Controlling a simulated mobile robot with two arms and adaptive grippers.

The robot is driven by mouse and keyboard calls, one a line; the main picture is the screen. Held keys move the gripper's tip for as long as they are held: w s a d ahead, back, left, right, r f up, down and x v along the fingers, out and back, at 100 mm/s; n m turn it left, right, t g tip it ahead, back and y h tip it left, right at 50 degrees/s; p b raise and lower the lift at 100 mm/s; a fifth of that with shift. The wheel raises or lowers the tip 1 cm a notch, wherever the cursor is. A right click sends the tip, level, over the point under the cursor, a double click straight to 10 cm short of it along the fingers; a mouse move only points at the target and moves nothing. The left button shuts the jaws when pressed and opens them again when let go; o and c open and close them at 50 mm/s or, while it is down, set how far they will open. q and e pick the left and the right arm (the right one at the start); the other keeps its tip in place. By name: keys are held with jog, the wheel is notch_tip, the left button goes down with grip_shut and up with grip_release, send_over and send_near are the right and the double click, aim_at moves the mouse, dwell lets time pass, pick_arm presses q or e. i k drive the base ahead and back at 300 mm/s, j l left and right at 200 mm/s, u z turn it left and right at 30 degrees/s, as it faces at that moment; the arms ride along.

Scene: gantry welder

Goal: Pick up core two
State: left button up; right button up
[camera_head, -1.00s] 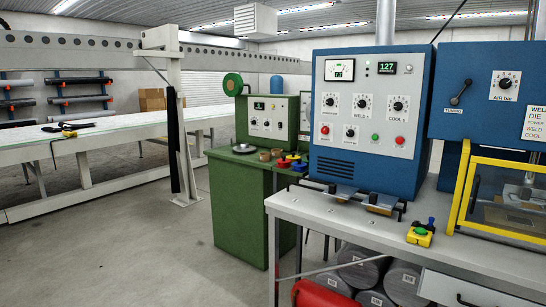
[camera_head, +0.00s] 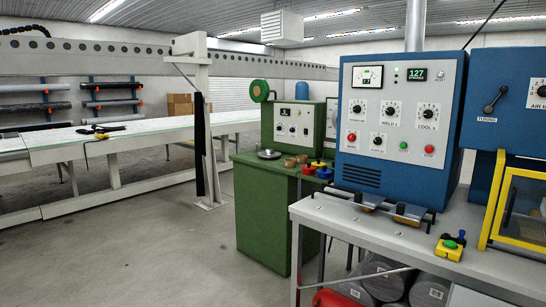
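Nothing in view carries a readable label "core two", so I cannot tell which thing it is. Two small brown ring-like pieces, which look like cardboard cores, sit on the green cabinet (camera_head: 262,215): one left piece (camera_head: 290,162) and one right piece (camera_head: 302,158). Several grey rolls with white labels (camera_head: 381,281) lie under the grey workbench (camera_head: 345,226), partly cut off by the bottom edge. Dark and pale rolls (camera_head: 35,106) rest on a wall rack at the far left. Neither of my grippers is in view.
The blue welder console (camera_head: 375,172) stands on the workbench, beside a yellow-framed guard (camera_head: 500,195) and a yellow button box (camera_head: 449,247). A long white table (camera_head: 150,135) and a gantry post (camera_head: 208,130) stand at left. The grey floor (camera_head: 140,250) in front is clear.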

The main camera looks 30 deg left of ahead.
aim_at(300, 159)
jog(key=i+j+u, duration=1)
jog(key=i+u, duration=0.25)
jog(key=i+j+u, duration=0.1)
jog(key=i+u, duration=0.35)
jog(key=i+l+u, duration=0.1)
jog(key=i+u, duration=0.35)
jog(key=i+z, duration=0.2)
jog(key=i, duration=0.3)
jog(key=i+z, duration=0.25)
jog(key=i, duration=0.2)
jog(key=i+j+z, duration=0.2)
jog(key=i, duration=0.3)
jog(key=i+j+z, duration=0.25)
jog(key=i, duration=0.2)
